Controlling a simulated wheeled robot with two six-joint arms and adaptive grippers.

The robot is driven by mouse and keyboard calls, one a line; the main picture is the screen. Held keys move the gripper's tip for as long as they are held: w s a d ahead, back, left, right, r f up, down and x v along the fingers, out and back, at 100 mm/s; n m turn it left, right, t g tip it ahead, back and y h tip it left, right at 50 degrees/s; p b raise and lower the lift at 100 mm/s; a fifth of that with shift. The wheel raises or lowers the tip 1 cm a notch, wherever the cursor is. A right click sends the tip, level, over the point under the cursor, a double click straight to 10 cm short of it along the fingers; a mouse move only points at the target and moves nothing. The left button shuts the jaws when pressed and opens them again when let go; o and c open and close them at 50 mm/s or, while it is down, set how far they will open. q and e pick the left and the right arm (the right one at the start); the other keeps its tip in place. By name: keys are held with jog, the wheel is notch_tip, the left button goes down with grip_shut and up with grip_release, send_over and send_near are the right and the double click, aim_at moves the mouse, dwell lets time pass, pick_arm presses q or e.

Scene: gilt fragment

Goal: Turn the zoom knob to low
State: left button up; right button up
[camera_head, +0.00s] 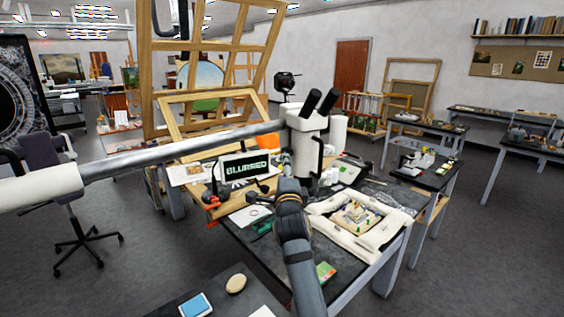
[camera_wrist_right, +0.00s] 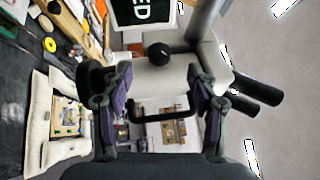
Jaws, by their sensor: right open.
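The white microscope (camera_head: 305,135) hangs on a long silver boom (camera_head: 190,150) over the table, with two black eyepieces (camera_head: 318,102). In the right wrist view its pale body (camera_wrist_right: 165,76) lies ahead of my right gripper (camera_wrist_right: 160,80). A round black knob (camera_wrist_right: 159,53) with a small light mark sits on that body, just beyond and between the open fingers, apart from them. A black bracket (camera_wrist_right: 165,117) shows between the fingers. A screen (camera_head: 246,168) behind reads "BLURRED". My left gripper is out of view.
A pale padded tray (camera_head: 377,240) with a gilt fragment (camera_head: 355,216) lies right of my right arm. Small tools crowd the table around the screen. A wooden easel (camera_head: 210,60) stands behind. The boom crosses the space to the left.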

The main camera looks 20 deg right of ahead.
jog(key=p+x, duration=0.1)
jog(key=x, duration=0.2)
jog(key=p+x, duration=0.2)
jog(key=x, duration=0.2)
jog(key=d+p+x, duration=0.1)
jog(key=p+x, duration=0.1)
jog(key=x, duration=0.1)
jog(key=shift+w+d, duration=0.1)
jog(key=shift+w, duration=0.05)
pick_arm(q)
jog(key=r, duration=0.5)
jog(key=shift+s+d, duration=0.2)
pick_arm(e)
jog(key=shift+c, duration=0.5)
